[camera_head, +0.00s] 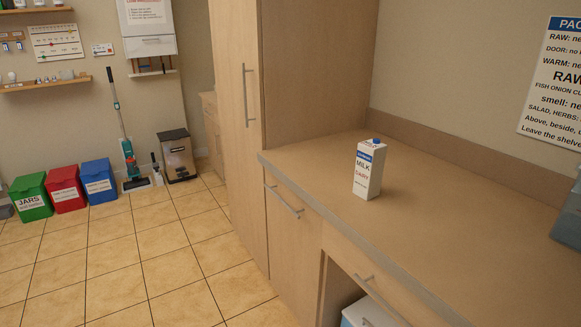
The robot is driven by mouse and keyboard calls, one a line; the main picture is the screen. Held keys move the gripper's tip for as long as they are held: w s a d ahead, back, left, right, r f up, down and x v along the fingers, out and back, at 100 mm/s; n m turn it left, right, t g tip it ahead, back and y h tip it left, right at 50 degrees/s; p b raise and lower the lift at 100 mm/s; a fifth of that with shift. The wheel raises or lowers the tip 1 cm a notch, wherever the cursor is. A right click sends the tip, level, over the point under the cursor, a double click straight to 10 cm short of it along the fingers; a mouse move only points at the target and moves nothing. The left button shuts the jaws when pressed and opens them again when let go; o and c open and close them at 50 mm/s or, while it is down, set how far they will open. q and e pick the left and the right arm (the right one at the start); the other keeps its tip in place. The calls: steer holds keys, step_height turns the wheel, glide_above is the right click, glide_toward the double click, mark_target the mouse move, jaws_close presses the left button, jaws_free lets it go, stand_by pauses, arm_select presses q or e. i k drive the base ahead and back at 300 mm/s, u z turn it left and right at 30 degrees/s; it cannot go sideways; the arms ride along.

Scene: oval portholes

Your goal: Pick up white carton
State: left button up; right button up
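A white milk carton (368,172) stands upright on the wooden counter (440,215), with a blue cap and a blue band near its top. Its front shows the word MILK and red lettering. Nothing touches it. Neither of my grippers shows in the head view.
A tall cabinet (236,110) rises left of the counter. A grey object (568,222) stands at the counter's right edge. The counter around the carton is clear. On the tiled floor are green (31,196), red (66,188) and blue (98,181) bins and a floor cleaner (128,155).

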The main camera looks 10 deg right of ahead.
mark_target(370, 158)
steer(key=u, duration=0.95)
steer(key=i, duration=2.95)
steer(key=z, duration=3.3)
